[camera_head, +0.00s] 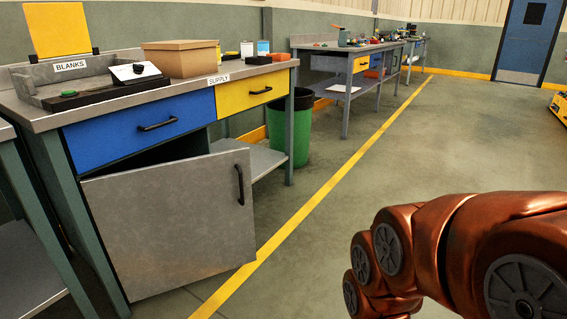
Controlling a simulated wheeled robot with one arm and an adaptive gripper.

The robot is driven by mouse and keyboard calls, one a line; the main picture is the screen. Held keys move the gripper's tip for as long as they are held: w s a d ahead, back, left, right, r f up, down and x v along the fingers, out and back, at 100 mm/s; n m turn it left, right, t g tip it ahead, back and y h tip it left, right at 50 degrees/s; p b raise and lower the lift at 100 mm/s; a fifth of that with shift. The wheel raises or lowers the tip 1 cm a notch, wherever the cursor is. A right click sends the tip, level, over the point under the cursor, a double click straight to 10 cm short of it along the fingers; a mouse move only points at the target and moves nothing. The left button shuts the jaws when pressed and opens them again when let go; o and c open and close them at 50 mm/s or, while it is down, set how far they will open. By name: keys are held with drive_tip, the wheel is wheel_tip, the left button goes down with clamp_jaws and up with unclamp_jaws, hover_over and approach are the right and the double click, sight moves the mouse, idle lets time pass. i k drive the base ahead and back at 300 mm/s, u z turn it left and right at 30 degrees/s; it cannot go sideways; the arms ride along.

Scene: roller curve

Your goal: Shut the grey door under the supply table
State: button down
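The grey door (172,222) hangs under the supply table (150,97), below the blue drawer (138,128). It stands ajar, swung outward, with a dark gap above it into the cabinet. A black vertical handle (239,185) sits near its right edge. The hinge side looks to be on the left, by the table leg. My copper-coloured arm shows at the lower right, well apart from the door. My gripper does not show in this view.
A yellow drawer (248,90) is right of the blue one. A green bin (291,128) stands behind the table's right end. A yellow floor line (318,190) runs past the door's lower right corner. Open floor (420,145) lies to the right. Another workbench (352,50) stands farther back.

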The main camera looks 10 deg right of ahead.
sight(163, 228)
drive_tip(key=i, duration=0.95)
drive_tip(key=u, duration=2.05)
